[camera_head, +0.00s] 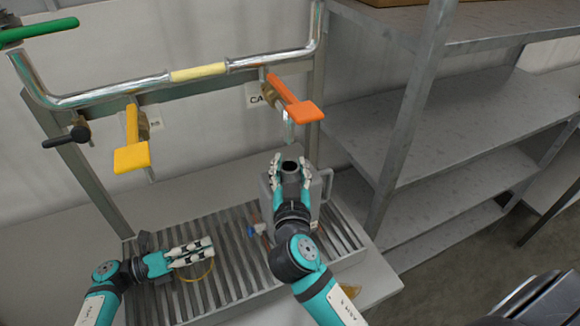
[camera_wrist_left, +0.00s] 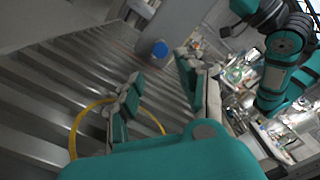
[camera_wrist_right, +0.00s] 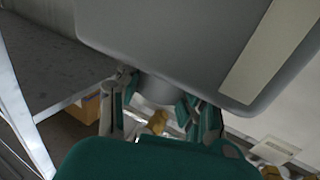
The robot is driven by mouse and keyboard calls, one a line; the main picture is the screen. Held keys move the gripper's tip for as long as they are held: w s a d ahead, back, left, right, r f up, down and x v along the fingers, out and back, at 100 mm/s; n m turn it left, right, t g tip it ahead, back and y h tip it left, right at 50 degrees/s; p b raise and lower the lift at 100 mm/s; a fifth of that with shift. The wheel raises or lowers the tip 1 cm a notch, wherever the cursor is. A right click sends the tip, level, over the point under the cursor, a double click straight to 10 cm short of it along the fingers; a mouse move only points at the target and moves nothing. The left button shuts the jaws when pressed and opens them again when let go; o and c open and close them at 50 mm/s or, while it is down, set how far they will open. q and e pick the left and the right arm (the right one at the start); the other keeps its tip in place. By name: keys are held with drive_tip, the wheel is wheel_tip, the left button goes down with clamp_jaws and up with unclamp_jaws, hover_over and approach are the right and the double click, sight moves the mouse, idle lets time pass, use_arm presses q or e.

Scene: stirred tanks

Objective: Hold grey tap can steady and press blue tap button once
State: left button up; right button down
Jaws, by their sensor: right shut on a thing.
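The grey tap can (camera_head: 316,198) stands upright on the slatted grate under the orange-handled tap. My right gripper (camera_head: 290,166) is shut on its round neck at the top. In the right wrist view, the can's grey body (camera_wrist_right: 180,35) fills the top and the neck sits between the fingers (camera_wrist_right: 158,96). The blue tap button (camera_head: 252,231) is low on the can's left side; it also shows in the left wrist view (camera_wrist_left: 159,49). My left gripper (camera_head: 210,251) is empty, low over the grate, left of the button. Its fingers (camera_wrist_left: 158,75) are apart.
A yellow ring (camera_wrist_left: 74,132) lies by my left fingers on the grate (camera_head: 230,275). Above hang an orange handle (camera_head: 295,103), a yellow handle (camera_head: 132,150) and a metal pipe (camera_head: 110,95). Grey shelves (camera_head: 430,120) stand at the right.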

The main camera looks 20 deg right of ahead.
use_arm(q)
drive_tip(key=shift+c, duration=0.2)
clamp_jaws()
idle(1.3)
